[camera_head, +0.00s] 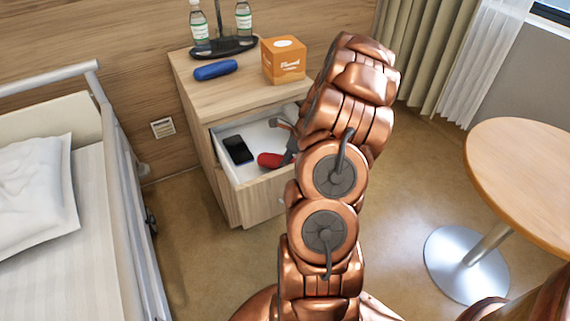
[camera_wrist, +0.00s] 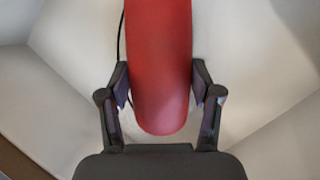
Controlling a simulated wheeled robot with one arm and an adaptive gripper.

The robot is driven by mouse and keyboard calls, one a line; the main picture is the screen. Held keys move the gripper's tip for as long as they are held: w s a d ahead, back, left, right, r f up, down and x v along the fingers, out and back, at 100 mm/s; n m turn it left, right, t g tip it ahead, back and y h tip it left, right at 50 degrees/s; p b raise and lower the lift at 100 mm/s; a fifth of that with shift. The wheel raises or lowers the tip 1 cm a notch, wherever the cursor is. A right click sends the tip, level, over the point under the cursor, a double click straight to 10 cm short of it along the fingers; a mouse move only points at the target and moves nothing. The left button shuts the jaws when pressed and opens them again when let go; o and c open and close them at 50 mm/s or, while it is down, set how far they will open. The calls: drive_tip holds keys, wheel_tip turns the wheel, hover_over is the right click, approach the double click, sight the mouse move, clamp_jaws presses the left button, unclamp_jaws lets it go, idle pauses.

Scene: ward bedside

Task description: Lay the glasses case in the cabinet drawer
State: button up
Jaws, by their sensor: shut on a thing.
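A red, rounded, elongated glasses case (camera_head: 269,160) is at the open drawer, low inside its walls. In the wrist view the red case (camera_wrist: 160,60) lies lengthwise between the two fingers of my gripper (camera_wrist: 160,86), which is shut on it. Whether the case touches the drawer floor, I cannot tell. The cabinet drawer (camera_head: 262,188) is pulled out and has a white inside. My gripper (camera_head: 287,142) is partly hidden behind my arm in the head view. A second, blue case (camera_head: 215,70) lies on the cabinet top.
A dark phone (camera_head: 238,150) lies in the left part of the drawer. On the cabinet top (camera_head: 240,92) are an orange tissue box (camera_head: 284,60) and two bottles (camera_head: 199,27) near a dark base (camera_head: 225,47). A bed (camera_head: 90,200) stands left, a round table (camera_head: 525,170) right.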

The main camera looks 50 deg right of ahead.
drive_tip(key=shift+f, duration=0.4)
drive_tip(key=o, duration=1.2)
drive_tip(key=shift+f, duration=0.1)
